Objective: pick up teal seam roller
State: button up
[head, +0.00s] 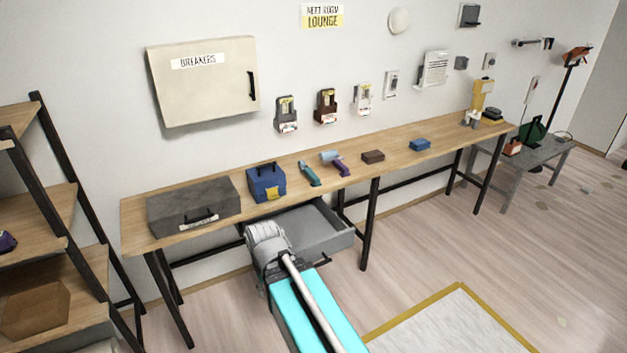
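The teal seam roller (310,174) lies on the long wooden table (225,228), just right of a blue box with a yellow latch. It is slanted, with its far end up and left. A purple-handled tool (341,167) lies close to its right, with a small light-blue object (330,156) behind. Nothing covers the teal tool, and its exact head shape is too small to tell. My arm shows at the bottom centre, in front of the table. My gripper fingers cannot be made out in this view.
A grey case (194,207) and the blue box (266,183) stand left of the roller. A brown block (373,157) and a blue block (420,145) lie right. A grey drawer (318,232) stands open below the table. Shelves (60,190) stand left.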

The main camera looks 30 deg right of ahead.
aim_at(312, 176)
jog(key=k, duration=1.25)
jog(key=z, duration=0.3)
jog(key=i, duration=0.85)
jog(key=z, duration=0.4)
jog(key=i, duration=1.5)
jog(key=u, duration=0.7)
